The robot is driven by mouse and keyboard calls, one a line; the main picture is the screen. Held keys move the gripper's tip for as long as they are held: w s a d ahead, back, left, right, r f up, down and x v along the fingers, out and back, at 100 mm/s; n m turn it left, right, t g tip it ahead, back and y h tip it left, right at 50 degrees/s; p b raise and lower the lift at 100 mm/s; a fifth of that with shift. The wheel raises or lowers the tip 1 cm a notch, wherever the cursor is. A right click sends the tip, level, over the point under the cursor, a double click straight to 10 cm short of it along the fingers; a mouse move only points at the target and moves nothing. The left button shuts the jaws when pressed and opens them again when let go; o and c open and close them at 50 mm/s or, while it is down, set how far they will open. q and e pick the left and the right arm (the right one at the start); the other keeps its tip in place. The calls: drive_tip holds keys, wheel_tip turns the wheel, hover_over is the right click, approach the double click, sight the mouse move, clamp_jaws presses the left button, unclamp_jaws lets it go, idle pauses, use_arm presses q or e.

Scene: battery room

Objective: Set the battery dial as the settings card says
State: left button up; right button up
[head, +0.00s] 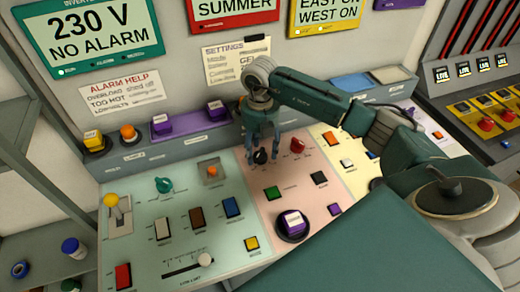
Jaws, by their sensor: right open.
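The settings card (237,62) is taped to the wall above the panel. Its heading reads "SETTINGS", but its small lines are hard to read and my right arm covers its lower right part. My right gripper (262,159) points down at the panel, open, with its fingers on either side of a black knob (261,157). I cannot tell whether they touch it. A red knob (297,146) is to its right and a teal knob (164,185) to its left. Their labels are too small to read, so I cannot tell which is the battery dial. My left gripper is out of view.
A lever with a yellow ball (110,200), a slider with a white knob (205,259) and several coloured switches crowd the panel. Purple blocks (161,124) stand on the back ledge.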

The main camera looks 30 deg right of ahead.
drive_tip(key=shift+f, duration=0.55)
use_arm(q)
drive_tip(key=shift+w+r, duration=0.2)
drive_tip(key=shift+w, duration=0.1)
use_arm(e)
drive_tip(key=shift+f, duration=0.1)
drive_tip(key=c, duration=1.1)
drive_tip(key=shift+c, duration=0.2)
